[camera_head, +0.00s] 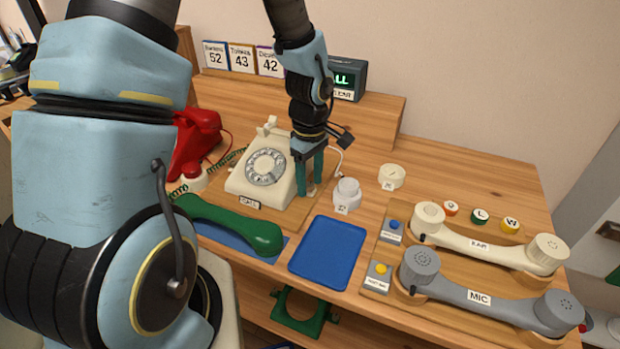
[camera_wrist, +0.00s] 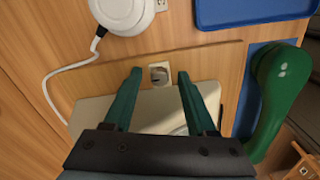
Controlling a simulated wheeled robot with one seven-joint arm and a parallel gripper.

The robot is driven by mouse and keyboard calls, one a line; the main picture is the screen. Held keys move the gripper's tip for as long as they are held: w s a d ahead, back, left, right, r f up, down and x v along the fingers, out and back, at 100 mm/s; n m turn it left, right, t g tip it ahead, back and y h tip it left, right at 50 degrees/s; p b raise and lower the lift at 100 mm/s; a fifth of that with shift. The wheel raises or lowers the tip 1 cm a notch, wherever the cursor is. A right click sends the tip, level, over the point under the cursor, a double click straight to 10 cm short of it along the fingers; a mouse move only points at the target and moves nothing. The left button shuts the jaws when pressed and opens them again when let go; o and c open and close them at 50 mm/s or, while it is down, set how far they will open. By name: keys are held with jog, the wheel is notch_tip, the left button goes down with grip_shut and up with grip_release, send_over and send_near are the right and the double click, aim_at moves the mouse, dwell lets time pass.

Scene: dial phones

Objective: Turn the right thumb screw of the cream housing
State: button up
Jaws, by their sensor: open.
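The cream housing (camera_head: 248,185) is a dial telephone body with a round silver dial (camera_head: 266,167), on a wooden board at the middle left of the bench. My gripper (camera_head: 309,192) points down at its right side, with green fingers open. In the wrist view the open fingers (camera_wrist: 159,73) reach past the edge of the cream housing (camera_wrist: 150,103). A small pale block with a dark slot, seemingly the right thumb screw (camera_wrist: 159,76), shows between the fingertips. It appears untouched, with a gap on each side. The housing's left side screw is not clearly visible.
A white round capsule (camera_head: 347,192) with a cord stands close right of my gripper. A green handset (camera_head: 228,226) and blue tray (camera_head: 328,252) lie in front. A red telephone (camera_head: 196,140) stands left. Cream (camera_head: 488,247) and grey (camera_head: 490,297) handsets lie right.

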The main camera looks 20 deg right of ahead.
grip_shut()
dwell(0.4)
